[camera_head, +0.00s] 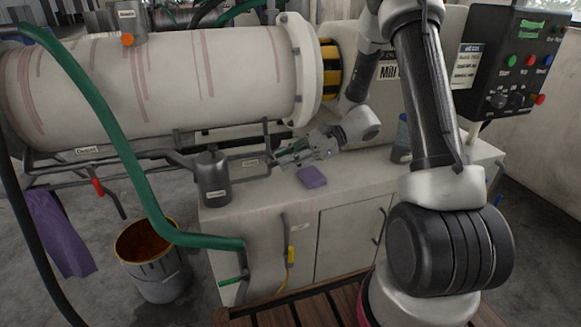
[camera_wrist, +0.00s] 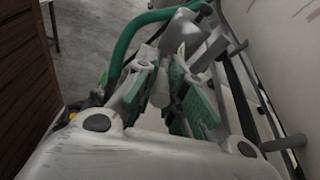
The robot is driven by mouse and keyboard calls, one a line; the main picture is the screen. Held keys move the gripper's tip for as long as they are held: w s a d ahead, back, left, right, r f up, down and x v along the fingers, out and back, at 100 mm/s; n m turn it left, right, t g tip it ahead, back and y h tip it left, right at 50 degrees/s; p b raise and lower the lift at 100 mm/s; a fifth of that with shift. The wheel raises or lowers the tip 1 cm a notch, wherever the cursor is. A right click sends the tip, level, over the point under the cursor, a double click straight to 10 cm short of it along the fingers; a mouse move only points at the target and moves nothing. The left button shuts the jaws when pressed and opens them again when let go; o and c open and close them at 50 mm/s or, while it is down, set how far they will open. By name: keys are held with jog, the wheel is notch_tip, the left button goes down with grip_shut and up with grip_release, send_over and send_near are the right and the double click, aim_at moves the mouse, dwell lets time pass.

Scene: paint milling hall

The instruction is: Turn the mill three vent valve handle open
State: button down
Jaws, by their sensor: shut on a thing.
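My gripper (camera_head: 279,157) reaches left over the white cabinet, and its green-padded fingers are closed around a grey part at the pipework. This part, which appears to be the vent valve handle, is mostly hidden by the fingers in the head view. In the wrist view my gripper (camera_wrist: 172,82) shows its green pads on both sides of a small grey piece. A grey pot-like fitting (camera_head: 213,178) stands just left of the gripper. A small label (camera_head: 250,163) sits between them, too small to read. How far the handle is turned cannot be told.
The large white mill cylinder (camera_head: 160,75) lies above and behind the gripper. A green hose (camera_head: 125,150) runs down at left, beside a paint bucket (camera_head: 155,268). A control box (camera_head: 510,65) hangs at right.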

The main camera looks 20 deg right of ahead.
aim_at(272, 162)
jog(key=h, duration=0.2)
jog(key=r+h, duration=0.1)
jog(key=shift+a+r+h, duration=0.2)
jog(key=shift+a+h, duration=0.15)
jog(key=shift+h, duration=0.05)
jog(key=h, duration=0.1)
jog(key=a+r+h, duration=0.1)
jog(key=h, duration=0.1)
jog(key=shift+h, duration=0.3)
jog(key=h, duration=0.1)
jog(key=a+h, duration=0.1)
jog(key=h, duration=0.1)
jog(key=shift+a+r+h, duration=0.2)
jog(key=shift+r+h, duration=0.1)
jog(key=shift+a+h, duration=0.3)
jog(key=shift+h, duration=0.55)
jog(key=shift+a+h, duration=0.25)
jog(key=shift+h, duration=0.6)
jog(key=c, duration=1.5)
grip_release()
jog(key=shift+c, duration=0.2)
jog(key=shift+o, duration=0.5)
jog(key=shift+w+r, duration=0.15)
jog(key=shift+r, duration=0.1)
notch_tip(272, 162, up, 12)
jog(key=shift+s+f, duration=0.2)
jog(key=shift+s, duration=0.05)
jog(key=shift+a, duration=0.1)
